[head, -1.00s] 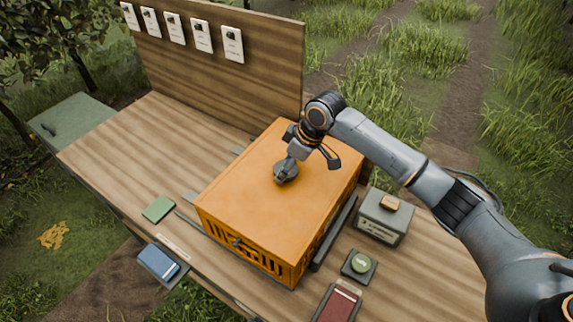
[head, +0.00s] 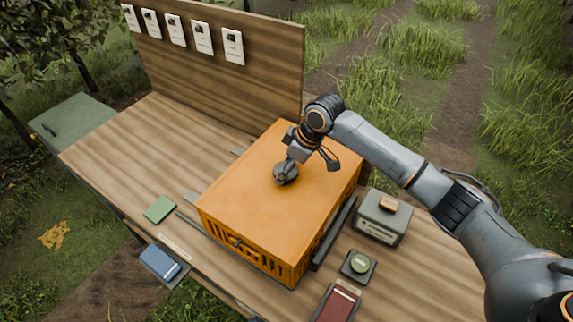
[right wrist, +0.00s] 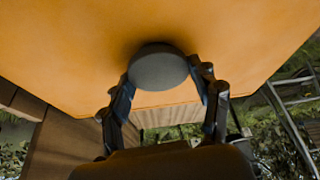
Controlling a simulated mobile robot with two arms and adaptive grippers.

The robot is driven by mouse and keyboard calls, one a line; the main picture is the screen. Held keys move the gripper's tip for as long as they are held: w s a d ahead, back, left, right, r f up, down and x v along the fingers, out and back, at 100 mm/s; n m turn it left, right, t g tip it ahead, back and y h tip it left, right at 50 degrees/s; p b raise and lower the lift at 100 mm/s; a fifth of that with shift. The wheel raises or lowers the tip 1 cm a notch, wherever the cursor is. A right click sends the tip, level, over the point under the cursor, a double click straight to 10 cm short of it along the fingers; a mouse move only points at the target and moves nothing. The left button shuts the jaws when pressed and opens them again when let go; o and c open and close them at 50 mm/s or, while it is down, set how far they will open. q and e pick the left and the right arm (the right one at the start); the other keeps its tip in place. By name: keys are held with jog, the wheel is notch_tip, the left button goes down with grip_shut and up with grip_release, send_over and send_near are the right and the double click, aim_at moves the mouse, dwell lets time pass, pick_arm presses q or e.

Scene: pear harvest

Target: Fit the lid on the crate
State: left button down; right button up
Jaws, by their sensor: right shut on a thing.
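The orange crate (head: 240,242) stands on the wooden bench with its slotted side toward me. The flat orange lid (head: 255,205) lies over its top and looks level and lined up with the walls; a small gap under it cannot be ruled out. A round grey knob (head: 284,178) sits in the lid's middle, and the knob also shows in the right wrist view (right wrist: 158,68). My right gripper (head: 290,165) is shut on the knob from above, with a finger on each side of it in the right wrist view (right wrist: 165,85). My left gripper is not in view.
A grey box with a tan block (head: 383,218), a green round item on a dark base (head: 359,264) and a red item in a tray (head: 338,304) stand right of the crate. A green pad (head: 159,209) and blue item (head: 160,262) lie left. A wooden back panel (head: 215,75) rises behind.

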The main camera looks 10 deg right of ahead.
aim_at(294, 172)
dwell(0.7)
jog(key=shift+r+p, duration=0.1)
jog(key=shift+p, duration=0.3)
jog(key=shift+f, duration=0.6)
jog(key=o, duration=1.1)
jog(key=shift+o, duration=0.2)
jog(key=p+v, duration=0.5)
jog(key=p, duration=0.1)
jog(key=shift+d+r, duration=0.1)
jog(key=shift+r, duration=0.25)
jog(key=shift+p+v, duration=0.85)
jog(key=shift+v, duration=1.75)
